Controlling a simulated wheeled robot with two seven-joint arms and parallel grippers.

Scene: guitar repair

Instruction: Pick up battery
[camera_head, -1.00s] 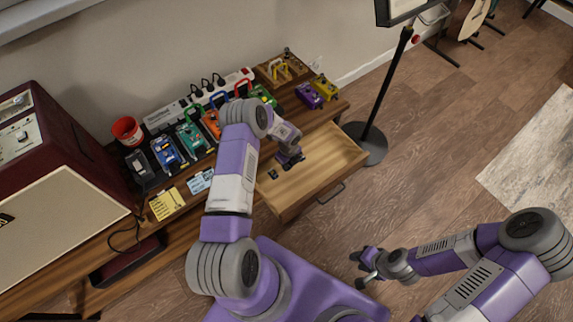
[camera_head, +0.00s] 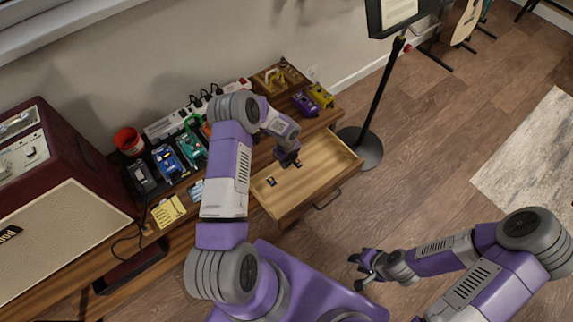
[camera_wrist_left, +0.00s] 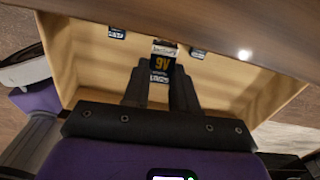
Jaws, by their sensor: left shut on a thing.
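My left gripper (camera_head: 289,161) is over the open wooden drawer (camera_head: 325,158). In the left wrist view, its two dark fingers (camera_wrist_left: 160,92) are shut on a dark battery (camera_wrist_left: 160,66) marked 9V, held between the fingertips. Two more batteries lie on the drawer floor: one to the left (camera_wrist_left: 117,32) and one to the right (camera_wrist_left: 197,53) in the wrist view. In the head view, one loose battery (camera_head: 271,181) shows left of the gripper; the held one is mostly hidden by the gripper. My right gripper (camera_head: 358,270) is open and empty, low over the floor.
The drawer walls surround my left gripper closely. Behind it, the desk holds several effect pedals (camera_head: 166,160), a power strip (camera_head: 165,125), a red cup (camera_head: 128,139) and a yellow note (camera_head: 168,211). An amplifier (camera_head: 60,230) stands left. A music stand (camera_head: 372,115) rises right of the drawer.

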